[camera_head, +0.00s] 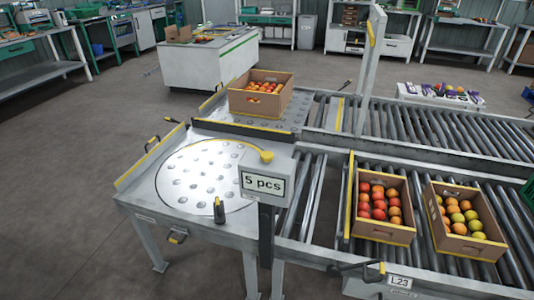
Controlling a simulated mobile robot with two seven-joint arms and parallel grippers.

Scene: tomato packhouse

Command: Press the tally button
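A grey counter box (271,168) stands on a dark post at the front of the conveyor line, and its display (262,185) reads "5 pcs". A round yellow piece (266,156) sits at the top of this box. It looks like the tally button, but I cannot tell for certain. Neither of my grippers is in view.
A round ball-transfer plate (200,176) lies left of the box, with a black upright handle (219,211) at its front edge. Open cartons of tomatoes stand on the rollers at right (384,232), (463,246) and behind (262,103).

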